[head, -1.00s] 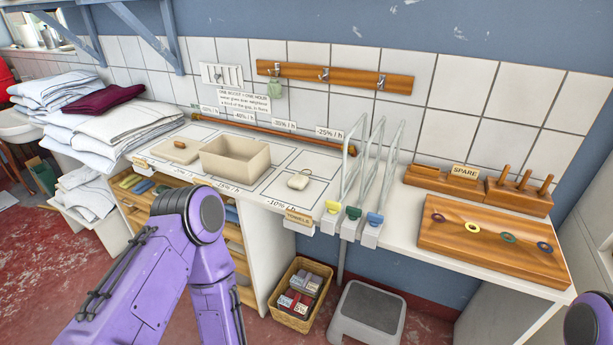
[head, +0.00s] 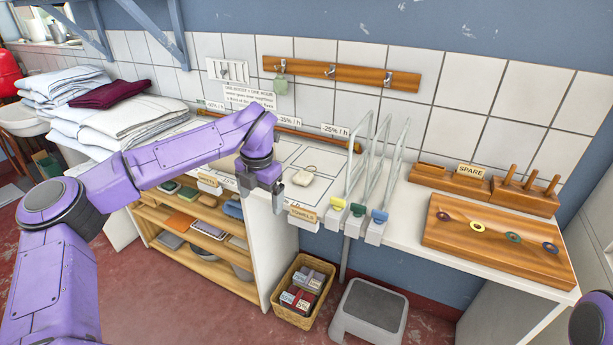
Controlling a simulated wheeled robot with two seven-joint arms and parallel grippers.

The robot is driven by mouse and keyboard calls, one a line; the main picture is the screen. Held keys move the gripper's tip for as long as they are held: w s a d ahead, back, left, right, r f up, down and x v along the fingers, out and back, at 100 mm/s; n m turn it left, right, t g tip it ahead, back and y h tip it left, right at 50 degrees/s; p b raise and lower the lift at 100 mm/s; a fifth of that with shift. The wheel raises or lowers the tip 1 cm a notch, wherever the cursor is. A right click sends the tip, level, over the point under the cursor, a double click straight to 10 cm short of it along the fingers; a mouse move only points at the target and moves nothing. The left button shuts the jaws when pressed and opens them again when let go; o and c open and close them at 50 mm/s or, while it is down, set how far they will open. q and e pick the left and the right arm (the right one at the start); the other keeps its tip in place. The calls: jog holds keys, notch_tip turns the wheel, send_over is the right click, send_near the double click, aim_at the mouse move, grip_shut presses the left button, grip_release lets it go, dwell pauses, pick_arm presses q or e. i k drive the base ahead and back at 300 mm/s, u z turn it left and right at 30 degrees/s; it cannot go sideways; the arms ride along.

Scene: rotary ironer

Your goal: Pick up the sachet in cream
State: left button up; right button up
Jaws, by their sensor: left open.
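My left gripper (head: 277,203) is open and empty, pointing down just left of the sachet and nearer to me, by the counter's front edge. It appears apart from the sachet. My left forearm hides most of the beige box and the left part of the counter. My right gripper is out of view.
Upright wire frames with yellow, green and blue clips (head: 357,209) stand right of the sachet. A wooden board with coloured rings (head: 498,240) lies farther right. A basket (head: 303,290) and grey step stool (head: 368,312) stand below.

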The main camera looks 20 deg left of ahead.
aim_at(304, 178)
jog(key=i, duration=0.95)
